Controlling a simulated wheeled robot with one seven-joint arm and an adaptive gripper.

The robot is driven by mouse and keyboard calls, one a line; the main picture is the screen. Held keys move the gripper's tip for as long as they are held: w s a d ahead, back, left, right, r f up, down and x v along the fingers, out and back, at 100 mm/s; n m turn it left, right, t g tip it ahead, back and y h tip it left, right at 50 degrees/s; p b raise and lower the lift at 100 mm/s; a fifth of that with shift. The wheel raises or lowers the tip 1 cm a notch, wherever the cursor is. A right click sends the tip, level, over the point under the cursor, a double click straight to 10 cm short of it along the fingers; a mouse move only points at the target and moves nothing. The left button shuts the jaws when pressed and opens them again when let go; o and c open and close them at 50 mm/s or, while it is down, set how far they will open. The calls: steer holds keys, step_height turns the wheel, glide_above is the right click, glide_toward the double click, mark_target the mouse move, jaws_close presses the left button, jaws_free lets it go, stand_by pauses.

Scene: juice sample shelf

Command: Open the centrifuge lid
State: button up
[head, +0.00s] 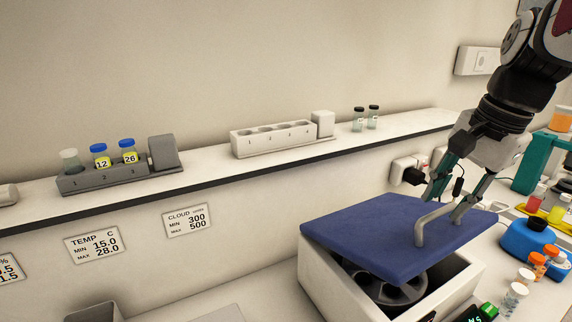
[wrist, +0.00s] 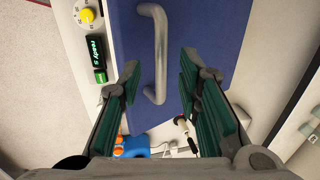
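The centrifuge (head: 325,272) is a white box with a blue lid (head: 365,225). The lid stands partly raised, with a gap at the front through which the dark rotor (head: 392,288) shows. A grey bar handle (head: 420,228) is fixed on the lid; in the wrist view the handle (wrist: 160,35) runs up the picture over the blue lid (wrist: 215,30). My gripper (head: 444,204) is at the handle, above the lid. In the wrist view its fingers (wrist: 160,75) are apart on either side of the handle, with visible gaps. Whether the fingertips reach below the bar is unclear.
A lit display (wrist: 96,52) and yellow dial (wrist: 87,15) sit on the centrifuge front. A blue device (head: 530,243) and small capped vials (head: 514,298) stand at right. A wall shelf (head: 205,177) behind holds a grey rack (head: 75,184) and white rack (head: 245,146).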

steer(key=shift+x, duration=1.15)
jaws_close()
steer(key=shift+r, duration=0.1)
